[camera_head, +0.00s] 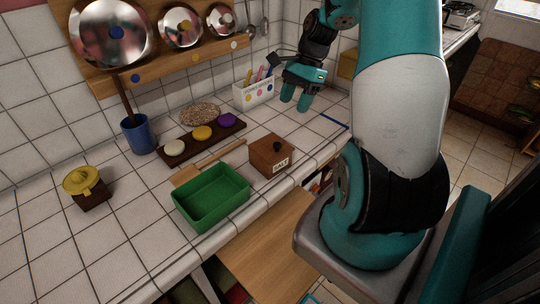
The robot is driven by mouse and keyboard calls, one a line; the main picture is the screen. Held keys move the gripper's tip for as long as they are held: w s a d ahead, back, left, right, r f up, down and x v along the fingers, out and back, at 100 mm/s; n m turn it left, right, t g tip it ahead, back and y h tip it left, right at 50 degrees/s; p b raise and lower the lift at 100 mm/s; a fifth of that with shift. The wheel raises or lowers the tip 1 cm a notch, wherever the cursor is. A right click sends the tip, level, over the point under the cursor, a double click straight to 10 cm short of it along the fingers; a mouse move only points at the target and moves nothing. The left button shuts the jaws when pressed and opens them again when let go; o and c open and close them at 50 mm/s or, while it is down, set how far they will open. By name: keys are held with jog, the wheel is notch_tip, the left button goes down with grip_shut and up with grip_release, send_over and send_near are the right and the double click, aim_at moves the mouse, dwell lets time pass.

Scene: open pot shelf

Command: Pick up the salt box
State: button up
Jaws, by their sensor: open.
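The salt box (270,158) is a small brown wooden box with a dark knob on top and a white label on its front. It stands upright on the white tiled counter, to the right of a green tray. My gripper (295,101) has teal fingers and hangs above the counter behind and to the right of the salt box, apart from it. The fingers are open, with nothing seen between them. No part of the salt box is covered by my arm.
The green tray (213,213) and a wooden spatula (222,156) lie close to the salt box. A dark rack with coloured lids (173,147), a blue cup (139,136) and a white holder (243,97) stand behind. The counter (125,225) is bare at front left.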

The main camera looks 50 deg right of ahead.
jog(key=p, duration=0.1)
send_over(278, 143)
jog(key=d, duration=0.3)
jog(key=f, duration=0.6)
jog(key=shift+s+a+f, duration=0.2)
jog(key=shift+s+a, duration=0.05)
jog(key=shift+s, duration=0.05)
jog(key=shift+p+x, duration=1.1)
jog(key=shift+x, duration=1.55)
jog(key=shift+w, duration=0.15)
grip_shut()
